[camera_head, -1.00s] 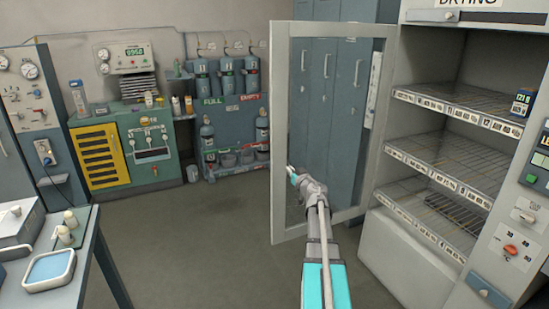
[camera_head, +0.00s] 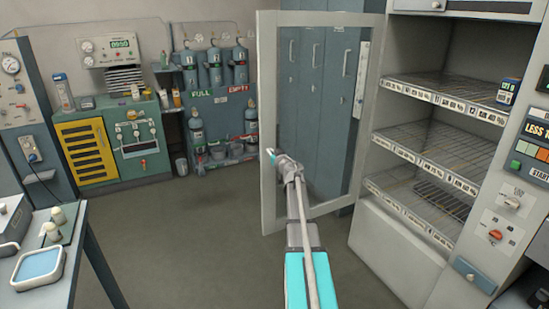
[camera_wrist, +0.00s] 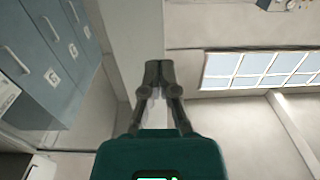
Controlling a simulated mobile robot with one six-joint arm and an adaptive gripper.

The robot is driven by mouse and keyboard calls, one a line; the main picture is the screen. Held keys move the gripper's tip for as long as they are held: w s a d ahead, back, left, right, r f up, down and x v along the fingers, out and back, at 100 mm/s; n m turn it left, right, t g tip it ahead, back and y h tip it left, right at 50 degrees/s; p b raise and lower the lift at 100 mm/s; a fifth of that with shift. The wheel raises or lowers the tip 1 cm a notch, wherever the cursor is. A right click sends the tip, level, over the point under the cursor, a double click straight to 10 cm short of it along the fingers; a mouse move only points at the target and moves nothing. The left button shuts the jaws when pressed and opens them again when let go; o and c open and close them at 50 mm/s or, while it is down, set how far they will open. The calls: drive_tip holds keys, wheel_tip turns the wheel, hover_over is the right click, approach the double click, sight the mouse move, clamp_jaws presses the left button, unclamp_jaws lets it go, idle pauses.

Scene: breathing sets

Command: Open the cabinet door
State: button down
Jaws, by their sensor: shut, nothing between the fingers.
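The drying cabinet (camera_head: 400,213) stands on the right with its wire shelves exposed. Its glass door, with a pale frame (camera_head: 268,120), is swung wide open to the left of the shelves. My gripper (camera_head: 271,154) is at the free left edge of the door, about mid-height. In the wrist view, my gripper's fingers (camera_wrist: 159,68) are together with nothing between them. The pale door frame (camera_wrist: 130,30) shows just beyond them there. I cannot tell whether the fingers touch the frame. The door's handle is not clearly visible.
Blue lockers (camera_head: 315,95) stand behind the glass. A table (camera_head: 60,265) with a blue-topped tray is at the left front. A green cabinet (camera_head: 135,135) and gas cylinders (camera_head: 215,70) line the back wall. The floor between is clear.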

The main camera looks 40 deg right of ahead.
sight(262, 144)
drive_tip(key=shift+x, duration=2.9)
